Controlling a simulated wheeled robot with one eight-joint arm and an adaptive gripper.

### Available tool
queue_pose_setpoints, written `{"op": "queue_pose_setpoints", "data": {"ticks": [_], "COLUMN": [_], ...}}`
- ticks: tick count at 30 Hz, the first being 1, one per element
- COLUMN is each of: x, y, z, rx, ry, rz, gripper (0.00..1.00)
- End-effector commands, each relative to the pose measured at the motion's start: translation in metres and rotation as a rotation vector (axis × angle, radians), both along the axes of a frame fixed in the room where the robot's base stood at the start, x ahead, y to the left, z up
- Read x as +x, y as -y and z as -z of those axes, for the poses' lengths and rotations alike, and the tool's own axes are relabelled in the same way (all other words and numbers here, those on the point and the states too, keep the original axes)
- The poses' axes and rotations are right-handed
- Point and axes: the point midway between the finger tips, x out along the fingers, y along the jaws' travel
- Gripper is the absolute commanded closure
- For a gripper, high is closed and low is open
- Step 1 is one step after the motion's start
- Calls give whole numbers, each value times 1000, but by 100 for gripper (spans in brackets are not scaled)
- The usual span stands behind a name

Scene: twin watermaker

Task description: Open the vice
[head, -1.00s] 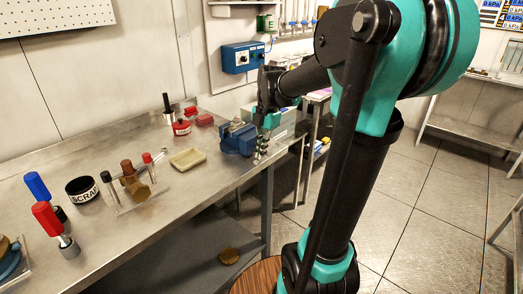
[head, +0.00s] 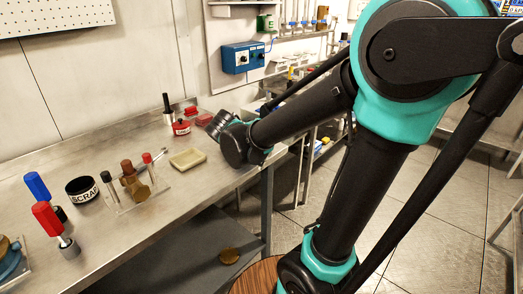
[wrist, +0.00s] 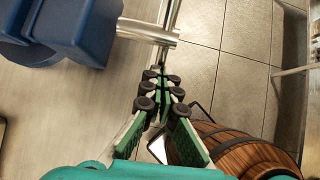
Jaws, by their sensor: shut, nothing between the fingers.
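The blue vice (wrist: 75,28) shows at the upper left of the wrist view, on the edge of the metal bench. A silver rod with a thicker silver cross piece (wrist: 147,33) stands out beside it, over the floor. My gripper (wrist: 160,72) is shut and empty, its green fingers together. Its tips appear just below the silver cross piece in the picture; I cannot tell whether they touch it. In the head view my arm hides the vice and the gripper fingers.
A wooden barrel (wrist: 250,150) stands below my gripper. Tiled floor is open at the right.

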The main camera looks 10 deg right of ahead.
Motion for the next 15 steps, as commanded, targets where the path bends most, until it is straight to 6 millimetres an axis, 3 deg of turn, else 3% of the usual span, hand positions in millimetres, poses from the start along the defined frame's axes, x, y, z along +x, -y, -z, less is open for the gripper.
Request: {"op": "queue_pose_setpoints", "data": {"ticks": [12, 15], "x": [4, 5], "y": [3, 7], "z": [18, 19], "rx": [-281, -274], "ry": [204, 199], "rz": [-2, 2], "gripper": [100, 100]}}
